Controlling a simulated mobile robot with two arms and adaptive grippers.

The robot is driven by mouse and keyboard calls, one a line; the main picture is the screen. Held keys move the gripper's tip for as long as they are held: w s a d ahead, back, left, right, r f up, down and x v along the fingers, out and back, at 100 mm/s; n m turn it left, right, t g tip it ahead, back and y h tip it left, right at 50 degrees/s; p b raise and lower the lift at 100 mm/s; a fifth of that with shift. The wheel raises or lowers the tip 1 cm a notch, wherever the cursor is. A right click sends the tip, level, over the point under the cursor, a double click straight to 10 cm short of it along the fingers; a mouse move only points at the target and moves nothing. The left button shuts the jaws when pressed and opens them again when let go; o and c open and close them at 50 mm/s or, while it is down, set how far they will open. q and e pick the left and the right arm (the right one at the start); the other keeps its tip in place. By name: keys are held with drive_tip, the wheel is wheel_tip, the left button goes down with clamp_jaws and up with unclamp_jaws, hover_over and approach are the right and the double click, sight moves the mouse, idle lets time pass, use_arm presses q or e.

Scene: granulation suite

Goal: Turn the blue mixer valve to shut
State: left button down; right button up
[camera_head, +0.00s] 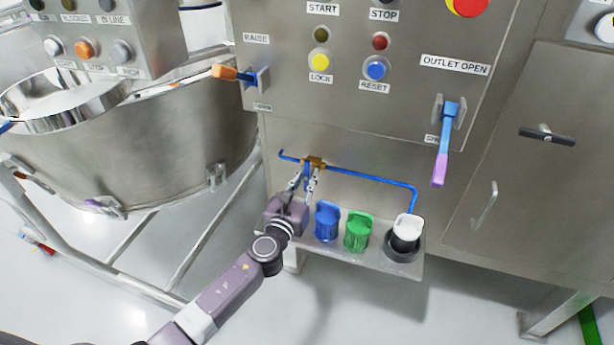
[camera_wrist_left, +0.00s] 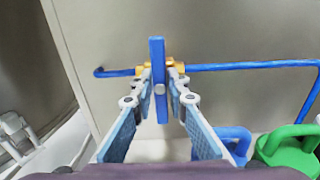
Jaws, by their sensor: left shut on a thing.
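The blue mixer valve has a brass body (camera_head: 314,162) on a thin blue pipe (camera_head: 370,178) low on the steel cabinet front. In the left wrist view its flat blue handle (camera_wrist_left: 157,55) stands upright in the picture, across the horizontal pipe (camera_wrist_left: 245,66). My left gripper (camera_head: 304,181) reaches up to the valve from below left. In the left wrist view its two fingers (camera_wrist_left: 161,78) are closed in on both sides of the handle, just in front of the brass body (camera_wrist_left: 141,71). My right gripper is not in view.
Below the pipe, a small shelf (camera_head: 376,262) carries a blue jug (camera_head: 327,222), a green jug (camera_head: 358,231) and a white-topped container (camera_head: 408,228), close right of my gripper. The panel above has buttons, an orange-tipped lever (camera_head: 226,72) and a purple-tipped outlet lever (camera_head: 440,168). A steel bowl (camera_head: 130,150) stands left.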

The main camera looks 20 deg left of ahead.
use_arm(q)
drive_tip(key=c, duration=1.9)
unclamp_jaws()
drive_tip(key=s, duration=1.2)
drive_tip(key=shift+a, duration=0.2)
